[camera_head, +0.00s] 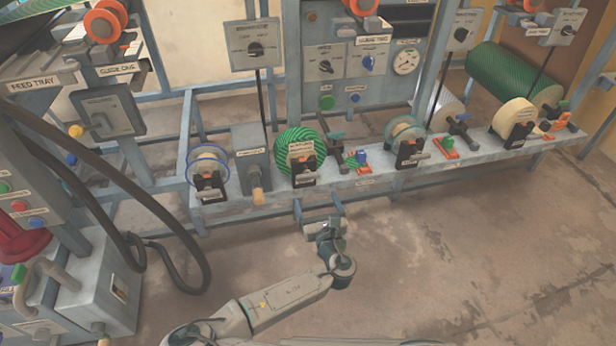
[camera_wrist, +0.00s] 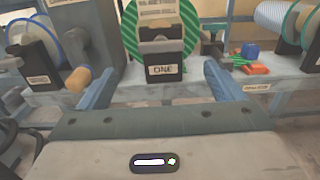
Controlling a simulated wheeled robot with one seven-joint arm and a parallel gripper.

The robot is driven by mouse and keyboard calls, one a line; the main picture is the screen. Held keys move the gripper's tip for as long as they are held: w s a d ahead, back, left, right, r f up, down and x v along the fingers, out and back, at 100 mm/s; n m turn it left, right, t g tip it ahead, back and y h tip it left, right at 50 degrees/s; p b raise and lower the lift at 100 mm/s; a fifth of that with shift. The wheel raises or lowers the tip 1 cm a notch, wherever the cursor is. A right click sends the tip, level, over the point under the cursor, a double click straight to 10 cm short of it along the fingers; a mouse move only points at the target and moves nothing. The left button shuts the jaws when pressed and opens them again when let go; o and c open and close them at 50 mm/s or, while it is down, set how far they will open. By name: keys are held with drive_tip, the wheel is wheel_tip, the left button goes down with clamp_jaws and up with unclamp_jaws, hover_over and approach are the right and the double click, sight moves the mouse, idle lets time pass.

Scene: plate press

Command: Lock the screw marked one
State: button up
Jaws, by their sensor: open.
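The holder marked ONE (camera_wrist: 163,69) is a black block with a white label, in front of a green striped roll (camera_wrist: 128,32). In the head view the same green roll (camera_head: 289,142) stands on the grey bench, with the black holder (camera_head: 304,172) at its front. No separate screw can be made out on it. My gripper (camera_wrist: 160,85) is open and empty, its two blue-grey fingers spread on either side of the holder in the wrist view. In the head view my gripper (camera_head: 318,208) is in front of the bench, below the holder and apart from it.
Left of the roll stands a grey box with a wooden handle (camera_wrist: 78,79), close to the left finger. Right of it are a blue knob (camera_wrist: 251,50) and an orange clamp (camera_wrist: 255,69). The bench (camera_head: 350,183) carries more spools. The floor (camera_head: 430,250) in front is clear.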

sight(308, 178)
drive_tip(key=x, duration=1)
drive_tip(key=shift+w, duration=0.35)
drive_tip(key=c, duration=1)
